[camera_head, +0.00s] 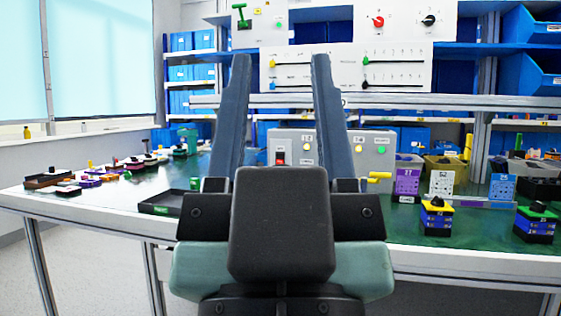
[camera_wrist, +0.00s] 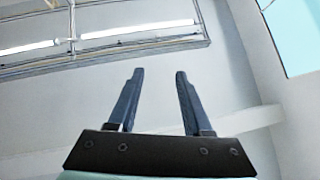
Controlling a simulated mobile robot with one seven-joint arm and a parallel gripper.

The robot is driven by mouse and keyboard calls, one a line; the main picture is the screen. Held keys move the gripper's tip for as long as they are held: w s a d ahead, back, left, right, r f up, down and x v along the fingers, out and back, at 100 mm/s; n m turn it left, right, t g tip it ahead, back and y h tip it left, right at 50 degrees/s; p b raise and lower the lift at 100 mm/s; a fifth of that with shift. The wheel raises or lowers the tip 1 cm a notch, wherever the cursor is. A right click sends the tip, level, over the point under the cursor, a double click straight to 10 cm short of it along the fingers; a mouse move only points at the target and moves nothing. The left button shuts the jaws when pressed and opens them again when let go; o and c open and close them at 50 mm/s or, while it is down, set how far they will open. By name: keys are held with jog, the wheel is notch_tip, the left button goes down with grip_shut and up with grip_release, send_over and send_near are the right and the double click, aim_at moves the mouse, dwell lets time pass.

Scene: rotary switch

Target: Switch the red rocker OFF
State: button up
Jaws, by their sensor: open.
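The red rocker (camera_head: 281,158) is small and sits on the left part of a grey control box (camera_head: 295,140) on the green bench. It shows in the head view between my gripper's fingers, just above my gripper's dark body. Its exact tilt is too small to tell. My gripper (camera_head: 282,62) is open and empty, its two long blue-grey fingers pointing up in front of the box and apart from it. In the wrist view my gripper (camera_wrist: 158,75) also shows open, with only ceiling and wall behind it.
The green bench (camera_head: 440,232) carries several small coloured blocks on the left and stacked blue and black blocks (camera_head: 436,217) on the right. A black tray (camera_head: 166,203) lies at the front edge. A yellow lever (camera_head: 379,176) sticks out at right. White panels (camera_head: 346,68) stand above.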

jog(key=shift+c, duration=0.2)
grip_shut()
dwell(1.6)
